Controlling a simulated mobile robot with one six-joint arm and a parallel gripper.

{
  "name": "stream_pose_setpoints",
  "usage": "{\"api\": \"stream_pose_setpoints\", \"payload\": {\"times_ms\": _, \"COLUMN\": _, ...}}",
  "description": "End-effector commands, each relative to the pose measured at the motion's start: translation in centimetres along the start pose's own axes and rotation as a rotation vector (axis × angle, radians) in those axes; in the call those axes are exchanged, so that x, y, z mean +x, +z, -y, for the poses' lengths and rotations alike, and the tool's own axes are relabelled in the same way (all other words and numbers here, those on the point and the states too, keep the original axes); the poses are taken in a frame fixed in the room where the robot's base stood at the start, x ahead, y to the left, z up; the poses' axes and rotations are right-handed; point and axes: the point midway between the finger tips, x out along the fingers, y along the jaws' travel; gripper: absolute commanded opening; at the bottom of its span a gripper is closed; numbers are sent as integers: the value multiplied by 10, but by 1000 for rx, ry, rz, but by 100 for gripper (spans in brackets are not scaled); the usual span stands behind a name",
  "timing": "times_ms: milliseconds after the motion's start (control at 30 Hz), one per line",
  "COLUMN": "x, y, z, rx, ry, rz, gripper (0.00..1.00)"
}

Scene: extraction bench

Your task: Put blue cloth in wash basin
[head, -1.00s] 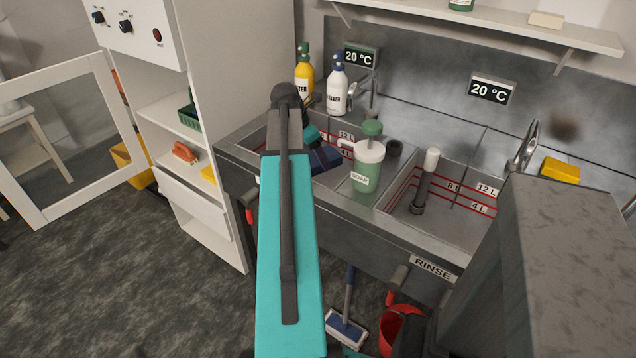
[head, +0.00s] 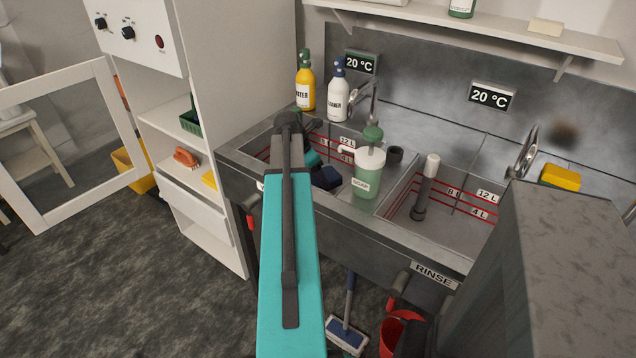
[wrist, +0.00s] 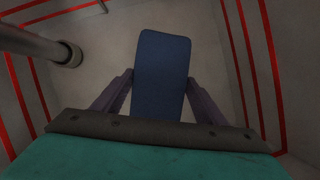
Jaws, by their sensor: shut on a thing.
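The blue cloth (wrist: 162,75) is a dark blue rounded rectangle in the wrist view. My gripper (wrist: 160,95) is shut on it, with a finger on each side. In the head view the blue cloth (head: 325,177) shows beside my teal arm, in the left sink basin (head: 262,153) with red level lines. The wrist view shows the basin's pale walls and red lines around the cloth. My arm hides much of this basin and the gripper's fingers in the head view. I cannot tell whether the cloth touches the basin floor.
A soap dispenser (head: 368,170) stands on the divider right of the cloth. The right basin, marked RINSE (head: 434,274), holds an upright pipe (head: 425,188). A yellow bottle (head: 305,82) and a white bottle (head: 338,92) stand behind the left basin. A metal pipe (wrist: 40,45) is near the gripper.

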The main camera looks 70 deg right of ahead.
Motion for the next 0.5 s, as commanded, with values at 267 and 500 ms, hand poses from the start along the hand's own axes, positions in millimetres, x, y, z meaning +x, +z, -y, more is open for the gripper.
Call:
{"api": "stream_pose_setpoints", "payload": {"times_ms": 267, "x": 24, "y": -10, "z": 0, "rx": -2, "ry": -1, "rz": -1, "gripper": 40}}
{"api": "stream_pose_setpoints", "payload": {"times_ms": 500, "x": 32, "y": -14, "z": 0, "rx": -1, "ry": 0, "rz": 0, "gripper": 40}}
